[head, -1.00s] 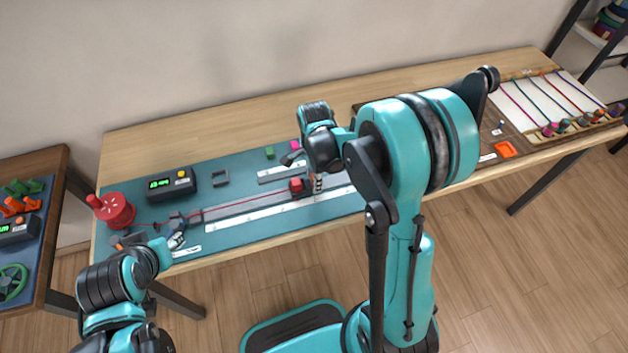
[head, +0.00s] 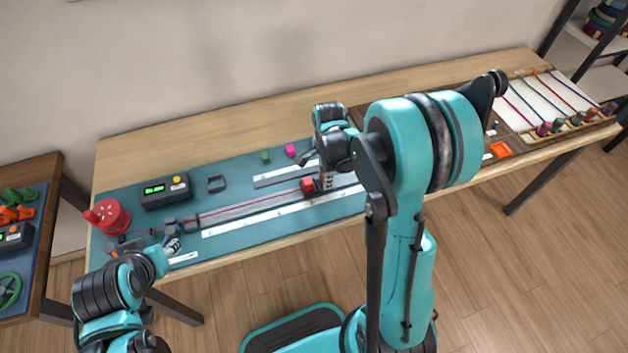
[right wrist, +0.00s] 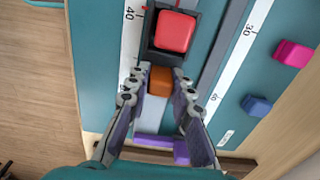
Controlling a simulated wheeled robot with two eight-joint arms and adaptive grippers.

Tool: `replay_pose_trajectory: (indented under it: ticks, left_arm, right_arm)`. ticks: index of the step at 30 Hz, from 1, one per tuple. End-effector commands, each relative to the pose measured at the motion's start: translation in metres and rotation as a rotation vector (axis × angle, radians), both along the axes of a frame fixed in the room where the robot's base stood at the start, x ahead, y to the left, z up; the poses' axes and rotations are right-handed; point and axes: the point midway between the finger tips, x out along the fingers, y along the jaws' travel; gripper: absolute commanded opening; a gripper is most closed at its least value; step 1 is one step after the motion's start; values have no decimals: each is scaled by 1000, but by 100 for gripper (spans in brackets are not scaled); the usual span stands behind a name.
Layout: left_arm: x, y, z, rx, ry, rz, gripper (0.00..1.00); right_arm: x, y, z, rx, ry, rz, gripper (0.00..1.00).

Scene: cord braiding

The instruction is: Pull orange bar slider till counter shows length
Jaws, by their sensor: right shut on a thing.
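The red clamp block of the slider (head: 308,185) sits on the grey rail on the teal mat; the right wrist view shows it (right wrist: 174,32) near the 40 mark. My right gripper (head: 326,181) is shut on the orange bar (right wrist: 160,80), which lies between its fingertips just below the red block. A red cord (head: 250,203) runs along the rail from the left to the slider. The counter (head: 166,191) has lit green digits too small to read. My left gripper (head: 172,243) is near the rail's left end; its fingers are too small to judge.
A red spool (head: 108,216) stands at the mat's left end. A white ruler (head: 265,217) lies along the rail's front. Green (head: 265,156) and pink (head: 290,150) blocks lie behind the rail. A board with coloured cords (head: 555,95) is at the far right.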

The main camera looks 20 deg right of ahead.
Motion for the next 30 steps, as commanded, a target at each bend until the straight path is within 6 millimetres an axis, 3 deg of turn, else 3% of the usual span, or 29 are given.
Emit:
replay_pose_trajectory:
  ticks: [8, 9, 11, 12, 23, 30]
  left_arm:
    - [0, 0, 0, 0, 0, 0, 41]
    - [0, 0, 0, 0, 0, 0, 41]
    - [0, 0, 0, 0, 0, 0, 41]
    - [0, 0, 0, 0, 0, 0, 41]
    - [0, 0, 0, 0, 0, 0, 41]
    - [0, 0, 0, 0, 0, 0, 41]
  right_arm:
    - [0, -4, 0, -2, -1, 0, 0]
    - [0, -4, 0, -2, -1, 0, 24]
    - [0, -3, 0, -2, -1, 0, 40]
    - [0, -3, 0, -2, -1, 0, 43]
    - [0, -3, 5, -1, -1, 0, 43]
    - [-1, -3, 49, -1, -1, 0, 43]
